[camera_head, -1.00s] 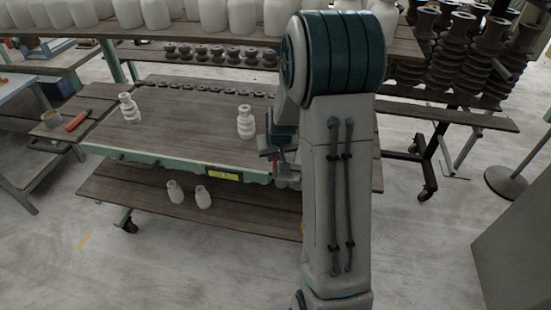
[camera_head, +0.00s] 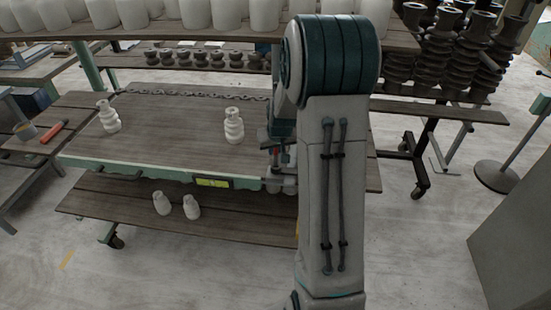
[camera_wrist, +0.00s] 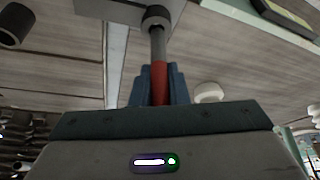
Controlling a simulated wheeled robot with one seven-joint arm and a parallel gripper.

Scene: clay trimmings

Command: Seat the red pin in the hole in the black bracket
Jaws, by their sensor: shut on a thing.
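In the wrist view my gripper (camera_wrist: 160,72) is shut on the red pin (camera_wrist: 160,84), with one blue finger on each side of it. A grey shaft runs on from the red part to a dark round collar (camera_wrist: 155,15) below a pale grey block. I cannot tell whether the shaft enters the collar or only meets it, or whether the collar is part of the black bracket. In the head view a small red patch shows beside my arm at the bench's right part; my arm hides most of that spot.
A wooden-topped bench (camera_head: 170,130) carries two white ribbed insulators (camera_head: 108,117) and (camera_head: 233,126). A chain (camera_head: 190,93) lies along its back. A lower shelf (camera_head: 130,208) holds two small white bottles. Racks of pots stand behind. Another dark cylinder (camera_wrist: 14,22) shows in the wrist view.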

